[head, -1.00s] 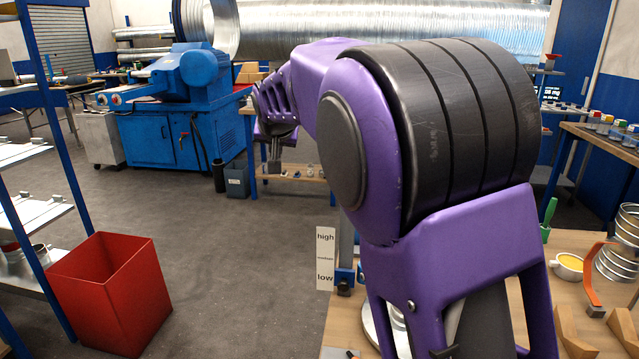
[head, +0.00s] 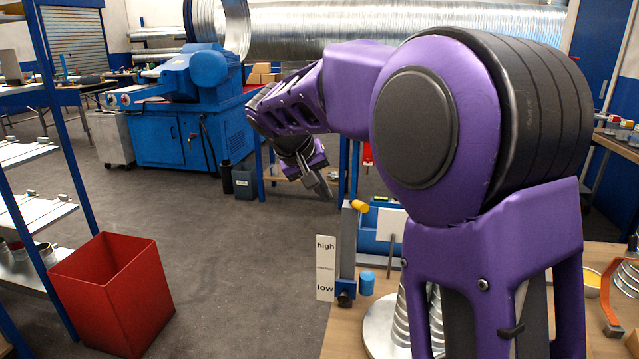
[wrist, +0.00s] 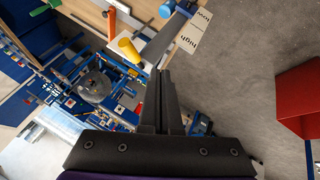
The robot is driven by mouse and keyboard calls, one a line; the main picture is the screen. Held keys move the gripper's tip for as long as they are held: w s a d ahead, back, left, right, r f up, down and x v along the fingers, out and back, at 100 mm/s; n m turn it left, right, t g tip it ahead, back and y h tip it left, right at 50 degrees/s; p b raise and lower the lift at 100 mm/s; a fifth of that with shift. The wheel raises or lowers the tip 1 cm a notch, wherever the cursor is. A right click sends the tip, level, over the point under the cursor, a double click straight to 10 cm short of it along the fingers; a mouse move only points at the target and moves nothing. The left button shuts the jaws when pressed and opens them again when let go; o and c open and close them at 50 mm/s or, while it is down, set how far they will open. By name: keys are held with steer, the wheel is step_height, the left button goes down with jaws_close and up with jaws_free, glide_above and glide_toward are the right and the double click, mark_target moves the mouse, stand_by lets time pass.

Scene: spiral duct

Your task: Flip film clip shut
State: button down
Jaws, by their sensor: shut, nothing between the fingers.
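My gripper (head: 322,188) is shut and empty, held in the air left of the workbench's upright post; its closed dark fingers also show in the wrist view (wrist: 165,88). The grey post (head: 348,240) stands at the bench's left edge with a yellow cylinder (head: 360,206) at its top. In the wrist view the post (wrist: 165,42) and the yellow-orange cylinder (wrist: 125,48) lie just beyond my fingertips, with no contact that I can make out. I cannot pick out the film clip for certain.
A white high/medium/low label (head: 326,268) stands beside the post. A blue cylinder (head: 367,283) and a metal coil (head: 402,315) are on the wooden bench (head: 345,335). A red bin (head: 110,293) stands on the floor at left. The grey floor between is clear.

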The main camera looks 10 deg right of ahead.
mark_target(357, 206)
steer(key=w+d+f, duration=0.2)
steer(key=d+f, duration=0.2)
steer(key=d, duration=0.1)
steer(key=shift+w+d, duration=0.2)
steer(key=shift+d, duration=0.15)
steer(key=shift+d+f+b, duration=0.1)
steer(key=shift+d+b, duration=0.25)
steer(key=shift+d, duration=0.55)
